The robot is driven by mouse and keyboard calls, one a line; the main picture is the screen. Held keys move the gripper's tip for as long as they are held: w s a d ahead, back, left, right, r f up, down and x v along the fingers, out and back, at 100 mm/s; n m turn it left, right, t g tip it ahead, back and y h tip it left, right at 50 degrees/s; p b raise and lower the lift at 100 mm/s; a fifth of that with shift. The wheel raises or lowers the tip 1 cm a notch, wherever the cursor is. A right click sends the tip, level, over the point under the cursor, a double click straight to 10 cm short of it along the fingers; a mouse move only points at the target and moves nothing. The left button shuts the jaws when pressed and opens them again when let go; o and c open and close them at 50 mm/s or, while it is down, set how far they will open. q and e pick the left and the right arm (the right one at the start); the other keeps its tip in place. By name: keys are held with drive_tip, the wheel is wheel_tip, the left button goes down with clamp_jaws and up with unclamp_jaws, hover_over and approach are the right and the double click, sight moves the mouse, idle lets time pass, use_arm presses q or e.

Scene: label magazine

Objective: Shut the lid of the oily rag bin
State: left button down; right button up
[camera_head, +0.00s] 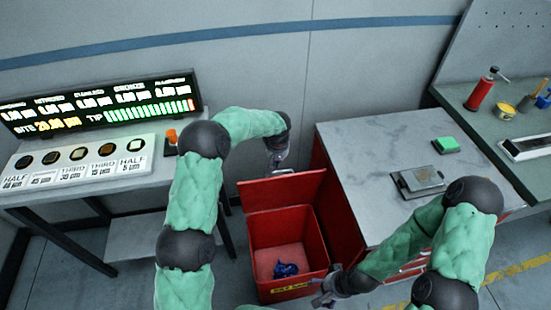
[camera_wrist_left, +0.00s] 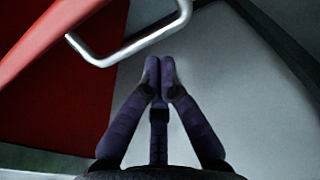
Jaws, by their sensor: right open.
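The red oily rag bin (camera_head: 252,245) stands on the floor with its lid (camera_head: 285,192) raised at the back, so the bin is open. A crumpled blue rag (camera_head: 286,269) lies inside. A metal handle (camera_head: 284,171) is at the lid's upper edge; it also shows in the left wrist view (camera_wrist_left: 130,45). My left gripper (camera_head: 278,163) is behind the lid's top edge, close to the handle. In the left wrist view its fingertips (camera_wrist_left: 160,68) are together with nothing between them, apart from the handle in the picture. My right gripper (camera_head: 324,294) is open and empty near the bin's front right corner.
A red cabinet with a grey top (camera_head: 365,150) stands close to the bin's right, carrying a metal plate (camera_head: 422,179) and a green block (camera_head: 446,145). A display board (camera_head: 100,103) and labelled panel (camera_head: 85,165) stand on a table at left. A green workbench (camera_head: 480,112) is at right.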

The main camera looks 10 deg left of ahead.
use_arm(q)
drive_tip(key=shift+s+d, duration=0.1)
drive_tip(key=shift+s, duration=0.15)
